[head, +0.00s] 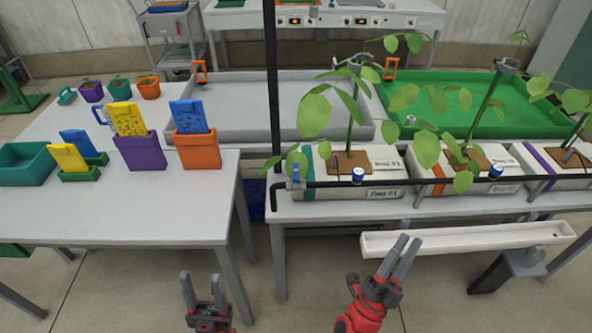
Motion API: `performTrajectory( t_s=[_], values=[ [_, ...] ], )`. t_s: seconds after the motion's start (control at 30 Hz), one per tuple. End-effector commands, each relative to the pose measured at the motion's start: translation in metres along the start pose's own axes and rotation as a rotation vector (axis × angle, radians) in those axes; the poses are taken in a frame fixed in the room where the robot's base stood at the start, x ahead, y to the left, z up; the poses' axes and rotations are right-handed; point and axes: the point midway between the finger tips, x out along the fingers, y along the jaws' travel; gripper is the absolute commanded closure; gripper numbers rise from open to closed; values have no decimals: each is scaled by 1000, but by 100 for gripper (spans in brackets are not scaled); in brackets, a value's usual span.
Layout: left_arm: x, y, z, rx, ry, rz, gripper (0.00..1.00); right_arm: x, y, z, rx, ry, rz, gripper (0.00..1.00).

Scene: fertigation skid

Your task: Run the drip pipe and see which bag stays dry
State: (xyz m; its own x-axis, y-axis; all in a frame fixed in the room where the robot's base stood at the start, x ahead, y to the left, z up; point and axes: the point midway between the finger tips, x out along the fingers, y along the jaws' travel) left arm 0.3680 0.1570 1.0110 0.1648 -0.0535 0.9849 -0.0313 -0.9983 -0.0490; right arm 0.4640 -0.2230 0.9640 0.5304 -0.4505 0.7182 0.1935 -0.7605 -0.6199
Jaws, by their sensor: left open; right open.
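The black drip pipe (430,182) runs along the front of the right bench, with a blue-handled valve (296,172) at its left end. Behind it lie three white bags with plants: a teal-striped bag (325,180), an orange-striped bag (437,172) and a purple-striped bag (540,165), partly cut off at the right edge. I cannot tell whether any bag is wet. My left gripper (200,277) is open and empty, low in front of the left table. My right gripper (409,241) is open and empty, before the white gutter.
The white gutter (480,238) hangs below the bench front. The left table (130,220) holds a teal bin (22,165) and purple, orange and green holders with cards. Grey (235,95) and green (450,105) trays lie behind. A black post (271,80) stands between the tables.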

Motion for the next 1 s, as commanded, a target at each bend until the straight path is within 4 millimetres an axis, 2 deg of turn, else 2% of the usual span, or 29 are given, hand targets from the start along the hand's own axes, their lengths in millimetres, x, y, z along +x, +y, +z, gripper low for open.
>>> performTrajectory(
  t_s=[0.03, 0.1, 0.17, 0.2, 0.27, 0.33, 0.4, 0.5, 0.6, 0.77, 1.0],
  values=[
    [2, 0, 0, 0, 0, 0, 50, -4, 21, 23, 160, -62, 171, 48],
    [4, 0, -1, 0, 0, 0, 50, -21, 43, 64, 435, -142, 416, 48],
    [5, 0, -1, 0, 0, 0, 50, -44, 47, 103, 692, -198, 615, 48],
    [6, 0, -1, 0, 0, 0, 50, -58, 41, 128, 872, -223, 737, 48],
    [7, 0, -1, 0, 0, 0, 50, -76, 22, 159, 1139, -246, 895, 48],
    [8, 0, -1, 0, 0, 0, 50, -89, -11, 187, 1431, -260, 1043, 48],
    [9, 0, -1, 0, 0, 0, 50, -91, -45, 203, 1682, -259, 1143, 48],
    [9, 0, -2, 0, 0, 0, 50, -87, -82, 212, 1941, -252, 1225, 48],
    [9, 0, -2, 0, 0, 0, 50, -82, -102, 214, 2079, -246, 1260, 48],
    [9, 0, -2, 0, 0, 0, 50, -76, -105, 219, 2120, -239, 1266, 48],
    [8, 0, -1, 0, 0, 0, 50, -57, -97, 249, 2116, -237, 1262, 48]
  ],
)
